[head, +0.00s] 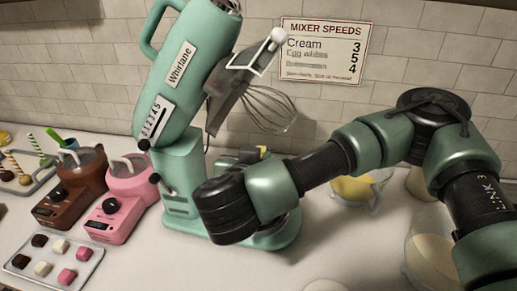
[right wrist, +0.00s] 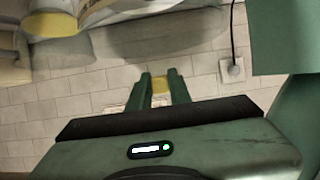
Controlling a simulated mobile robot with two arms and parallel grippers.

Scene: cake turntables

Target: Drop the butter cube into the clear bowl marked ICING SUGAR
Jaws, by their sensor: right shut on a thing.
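My right gripper (head: 260,156) is at the mixer's base in the head view, partly hidden behind my own wrist. In the right wrist view the right gripper (right wrist: 162,88) is shut on the yellow butter cube (right wrist: 160,86). The butter cube also shows as a small yellow patch in the head view (head: 263,150). Clear bowls stand to the right: one with yellow contents (head: 354,190), partly behind my arm, and one with pale contents (head: 432,262) at lower right. I can read no ICING SUGAR label on any bowl. My left gripper is not in view.
A mint stand mixer (head: 180,80) with a whisk stands close behind my right gripper. Brown (head: 72,190) and pink (head: 128,200) small machines and a tray of colored cubes (head: 20,262) are at left. The counter in front of the mixer (head: 330,245) is mostly clear.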

